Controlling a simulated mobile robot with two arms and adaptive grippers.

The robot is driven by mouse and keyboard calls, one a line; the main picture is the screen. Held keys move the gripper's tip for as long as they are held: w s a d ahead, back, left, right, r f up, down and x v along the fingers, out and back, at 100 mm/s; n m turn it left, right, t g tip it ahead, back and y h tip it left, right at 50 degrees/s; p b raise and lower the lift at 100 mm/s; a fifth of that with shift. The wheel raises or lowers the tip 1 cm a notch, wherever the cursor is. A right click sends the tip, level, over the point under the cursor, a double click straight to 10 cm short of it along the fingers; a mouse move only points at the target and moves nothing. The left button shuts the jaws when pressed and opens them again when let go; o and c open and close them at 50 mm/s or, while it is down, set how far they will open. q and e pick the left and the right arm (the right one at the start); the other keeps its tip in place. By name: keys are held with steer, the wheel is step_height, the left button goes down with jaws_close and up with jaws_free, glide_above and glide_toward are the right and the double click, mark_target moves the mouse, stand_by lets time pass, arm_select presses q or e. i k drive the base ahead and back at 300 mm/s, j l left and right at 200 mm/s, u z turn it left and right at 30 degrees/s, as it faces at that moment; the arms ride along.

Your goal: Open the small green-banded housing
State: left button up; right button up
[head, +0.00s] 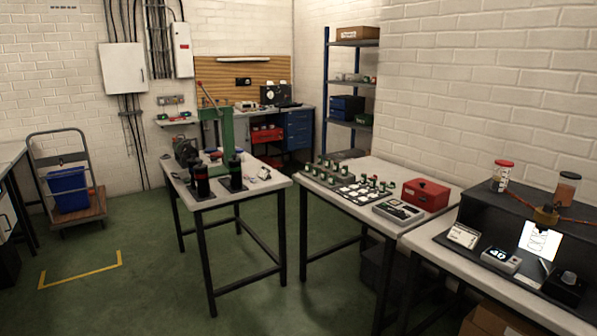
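Several small dark housings with green and white bands (343,178) stand in a row on the dark tray at the left of the middle table. More small green-marked pieces (376,182) stand behind the white squares. They are too small for me to tell which one is the task's housing, or whether any is open. I cannot make out a green band on either. Neither of my grippers is in view.
A green lever press (226,135) stands on the left table. The middle table (375,166) also bears a red box (426,194) and a grey case (398,211). The right bench holds jars and a small display device (501,260). Green floor (150,285) is open at front left.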

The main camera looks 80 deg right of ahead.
mark_target(235, 170)
steer(key=z, duration=2.35)
steer(key=i, duration=1.15)
